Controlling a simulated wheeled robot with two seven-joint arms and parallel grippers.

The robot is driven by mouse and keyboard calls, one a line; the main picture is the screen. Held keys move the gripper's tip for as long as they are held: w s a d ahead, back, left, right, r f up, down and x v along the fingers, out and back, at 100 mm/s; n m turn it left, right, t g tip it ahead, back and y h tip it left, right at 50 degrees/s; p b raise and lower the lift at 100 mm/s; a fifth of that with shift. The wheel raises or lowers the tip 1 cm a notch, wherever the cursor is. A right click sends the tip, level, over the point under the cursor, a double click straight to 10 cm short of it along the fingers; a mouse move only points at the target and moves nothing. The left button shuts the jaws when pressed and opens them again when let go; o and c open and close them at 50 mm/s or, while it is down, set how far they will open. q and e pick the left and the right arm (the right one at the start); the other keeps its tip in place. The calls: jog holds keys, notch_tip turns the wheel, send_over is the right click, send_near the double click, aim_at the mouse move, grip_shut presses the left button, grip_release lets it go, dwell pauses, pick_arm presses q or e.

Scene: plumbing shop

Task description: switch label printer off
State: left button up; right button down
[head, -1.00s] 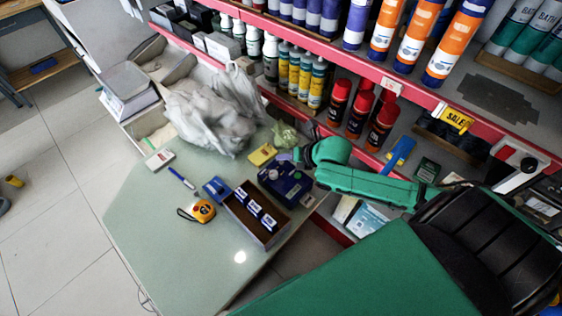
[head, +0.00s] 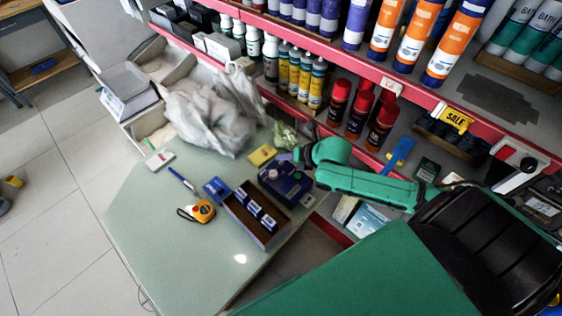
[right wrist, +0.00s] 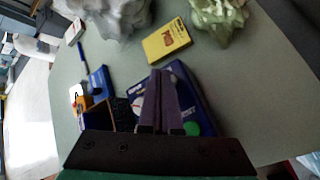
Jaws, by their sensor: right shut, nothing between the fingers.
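The label printer (head: 287,186) is a dark blue box on the glass-topped counter, beside an open brown box. My right gripper (head: 297,156) is at the printer's far edge in the head view. In the right wrist view its fingers (right wrist: 160,76) are shut together, empty, over the printer. Whether they touch it I cannot tell. The fingers hide part of its top. My left gripper is out of view.
The brown box (head: 238,215) holds several small blue-and-white packs. A yellow packet (head: 262,155), blue card (head: 216,190), tape measure (head: 203,211) and plastic bag (head: 205,115) lie nearby. Shelves with bottles and cans rise behind. The counter's near left is clear.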

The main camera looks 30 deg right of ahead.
dwell(0.3)
jog(key=shift+f+b, duration=0.3)
jog(key=shift+f, duration=0.15)
jog(key=shift+f, duration=0.15)
dwell(0.3)
jog(key=shift+r+p, duration=0.55)
jog(key=shift+r, duration=0.1)
notch_tip(320, 180, up, 6)
jog(key=p, duration=0.5)
jog(key=shift+p, duration=0.4)
